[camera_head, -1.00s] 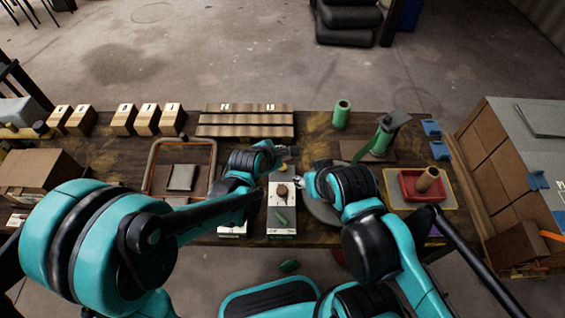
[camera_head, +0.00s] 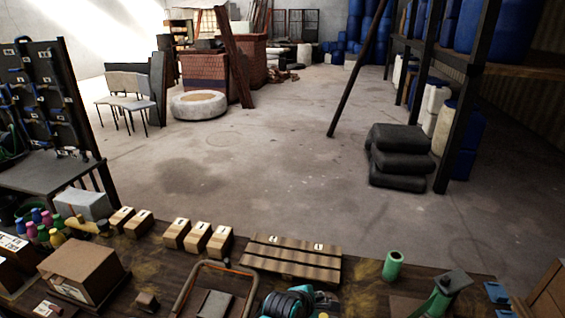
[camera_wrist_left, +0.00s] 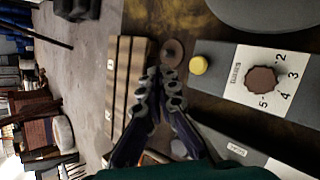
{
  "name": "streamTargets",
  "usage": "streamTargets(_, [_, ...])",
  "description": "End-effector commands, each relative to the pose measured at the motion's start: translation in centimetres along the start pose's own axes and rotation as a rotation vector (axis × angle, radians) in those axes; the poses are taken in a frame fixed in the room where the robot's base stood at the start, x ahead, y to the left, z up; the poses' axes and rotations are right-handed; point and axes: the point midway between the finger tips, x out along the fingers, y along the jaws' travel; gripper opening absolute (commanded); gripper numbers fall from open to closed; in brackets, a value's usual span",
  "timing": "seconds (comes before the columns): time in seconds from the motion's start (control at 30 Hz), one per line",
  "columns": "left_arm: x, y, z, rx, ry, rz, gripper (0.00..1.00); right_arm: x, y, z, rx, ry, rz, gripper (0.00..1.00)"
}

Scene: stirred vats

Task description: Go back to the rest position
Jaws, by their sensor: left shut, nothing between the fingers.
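My left gripper (camera_head: 325,300) shows at the bottom edge of the head view, over the workbench, just right of a tray with a brown rim (camera_head: 250,292). In the left wrist view its fingers (camera_wrist_left: 168,82) are together and empty. A brown knob on a white numbered panel (camera_wrist_left: 265,80) lies to their right, apart from them. A yellow button (camera_wrist_left: 198,65) and a small brown disc (camera_wrist_left: 173,50) are nearer the fingertips. My right gripper is in neither current view.
A slatted wooden board (camera_head: 290,258) lies behind the gripper, with several wooden blocks (camera_head: 198,238) to its left. A green cylinder (camera_head: 393,264) and a green stand (camera_head: 440,295) are on the right. Open floor lies beyond the bench.

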Motion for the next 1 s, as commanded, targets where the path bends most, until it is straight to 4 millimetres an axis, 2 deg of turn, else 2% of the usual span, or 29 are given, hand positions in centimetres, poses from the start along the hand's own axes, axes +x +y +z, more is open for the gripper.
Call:
streamTargets(0.13, [-5.5, 2.1, -4.0, 0.265, 0.079, 0.011, 0.00, 0.0, 0.0, 0.0, 0.000, 0.000, 0.000, 0.45])
streamTargets(0.3, [-13.0, 2.8, -9.5, 0.670, 0.193, -0.027, 0.00, 0.0, 0.0, 0.0, 0.000, 0.000, 0.000, 0.45])
streamTargets(0.43, [-18.4, 1.8, -13.4, 0.974, 0.269, -0.094, 0.00, 0.0, 0.0, 0.0, 0.000, 0.000, 0.000, 0.45])
streamTargets(0.6, [-24.0, -1.1, -17.7, 1.337, 0.338, -0.221, 0.00, 0.0, 0.0, 0.0, 0.000, 0.000, 0.000, 0.45])
streamTargets(0.7, [-26.2, -2.7, -19.4, 1.498, 0.354, -0.291, 0.00, 0.0, 0.0, 0.0, 0.000, 0.000, 0.000, 0.45])
streamTargets(0.8, [-27.5, -3.9, -20.4, 1.606, 0.360, -0.343, 0.00, 0.0, 0.0, 0.0, 0.000, 0.000, 0.000, 0.45])
streamTargets(1.0, [-28.2, -4.7, -21.0, 1.683, 0.359, -0.380, 0.00, 0.0, 0.0, 0.0, 0.000, 0.000, 0.000, 0.45])
